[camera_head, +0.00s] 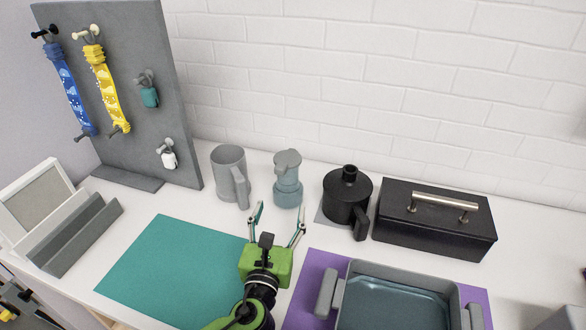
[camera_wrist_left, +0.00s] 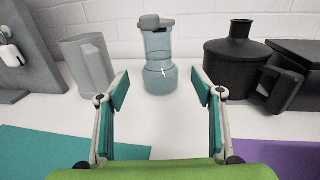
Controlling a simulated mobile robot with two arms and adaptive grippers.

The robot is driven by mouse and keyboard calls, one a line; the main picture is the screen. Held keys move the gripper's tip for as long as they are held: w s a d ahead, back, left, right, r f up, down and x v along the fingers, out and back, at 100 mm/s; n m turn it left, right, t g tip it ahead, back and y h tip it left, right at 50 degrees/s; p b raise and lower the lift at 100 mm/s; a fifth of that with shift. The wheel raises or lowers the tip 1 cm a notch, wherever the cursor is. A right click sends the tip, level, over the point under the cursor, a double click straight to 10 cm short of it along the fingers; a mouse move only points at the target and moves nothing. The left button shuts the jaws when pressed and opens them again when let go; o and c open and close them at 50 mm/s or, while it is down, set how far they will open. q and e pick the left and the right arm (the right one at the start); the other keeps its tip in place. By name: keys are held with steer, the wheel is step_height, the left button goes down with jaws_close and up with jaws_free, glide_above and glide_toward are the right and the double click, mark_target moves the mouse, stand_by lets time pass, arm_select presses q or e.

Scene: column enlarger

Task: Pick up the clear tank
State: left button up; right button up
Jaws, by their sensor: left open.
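The clear tank (camera_head: 287,190) is a bluish see-through vessel with a grey top, upright on the white table near the back wall. It also shows in the left wrist view (camera_wrist_left: 160,66), centred between and beyond the fingertips. My left gripper (camera_head: 276,222) is open and empty, pointing at the tank from the front and apart from it. Its two teal-padded fingers (camera_wrist_left: 162,90) spread to either side of the tank in the left wrist view. My right gripper is not in view.
A grey pitcher (camera_head: 228,172) stands left of the tank. A black canister (camera_head: 345,200) and a black box (camera_head: 432,228) stand right. A teal mat (camera_head: 165,270), a purple mat (camera_head: 306,285) and a grey tray (camera_head: 350,268) lie in front. A pegboard (camera_head: 125,70) stands left.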

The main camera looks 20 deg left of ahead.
mark_target(286, 182)
arm_select(q)
steer(key=shift+w, duration=0.35)
steer(key=w, duration=0.3)
steer(key=shift+w+a+r+p, duration=0.2)
steer(key=shift+a+r+p, duration=0.05)
steer(key=shift+r+p, duration=0.15)
steer(key=w, duration=0.4)
steer(key=shift+a+f, duration=0.25)
steer(key=shift+w+a+p, duration=0.1)
steer(key=shift+w+p, duration=0.2)
steer(key=shift+w, duration=0.3)
steer(key=w, duration=0.4)
steer(key=shift+a+p, duration=0.4)
steer(key=shift+w+f, duration=0.1)
steer(key=shift+w, duration=0.3)
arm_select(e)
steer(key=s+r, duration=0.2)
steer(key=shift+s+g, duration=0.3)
arm_select(q)
steer(key=shift+s, duration=0.1)
steer(key=shift+c, duration=0.4)
